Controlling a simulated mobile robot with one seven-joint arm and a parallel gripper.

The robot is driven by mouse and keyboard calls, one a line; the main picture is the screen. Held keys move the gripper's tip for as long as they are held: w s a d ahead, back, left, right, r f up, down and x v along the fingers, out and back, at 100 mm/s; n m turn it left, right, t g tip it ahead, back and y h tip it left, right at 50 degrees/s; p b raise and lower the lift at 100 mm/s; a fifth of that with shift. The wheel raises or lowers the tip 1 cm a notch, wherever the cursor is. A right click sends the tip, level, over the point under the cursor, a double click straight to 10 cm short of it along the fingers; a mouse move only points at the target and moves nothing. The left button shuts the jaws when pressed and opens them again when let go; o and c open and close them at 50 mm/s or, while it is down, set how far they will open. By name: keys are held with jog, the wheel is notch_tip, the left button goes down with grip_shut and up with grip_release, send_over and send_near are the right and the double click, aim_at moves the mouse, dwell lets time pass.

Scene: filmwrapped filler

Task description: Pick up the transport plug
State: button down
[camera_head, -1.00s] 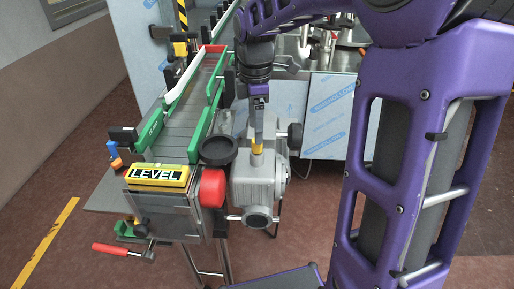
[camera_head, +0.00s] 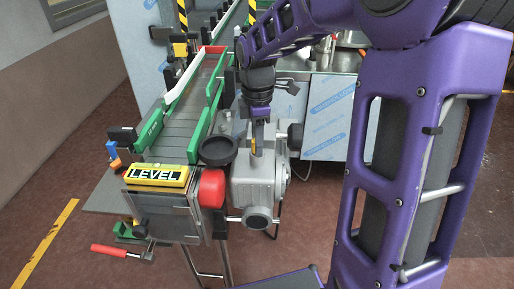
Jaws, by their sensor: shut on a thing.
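The transport plug appears to be the slim yellow piece (camera_head: 254,146) standing upright on top of the grey gearbox-like motor housing (camera_head: 256,184) at the end of the conveyor. My gripper (camera_head: 258,136) points down from above and is shut on the yellow plug. The plug's lower end is at the top of the housing; I cannot tell whether it is still seated in it. The fingertips are small in this view and partly cover the plug.
The conveyor (camera_head: 183,128) with green side rails runs back on the left. A yellow LEVEL (camera_head: 157,175), a red roller end (camera_head: 211,188) and a black round cup (camera_head: 218,151) sit close left of the housing. A steel cabinet (camera_head: 326,115) stands behind right.

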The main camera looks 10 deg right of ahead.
jog(key=shift+r, duration=0.15)
notch_tip(320, 180, up, 10)
jog(key=shift+f+p, duration=0.1)
jog(key=shift+p, duration=0.35)
dwell(0.4)
notch_tip(320, 180, up, 3)
dwell(0.5)
jog(key=shift+d, duration=0.15)
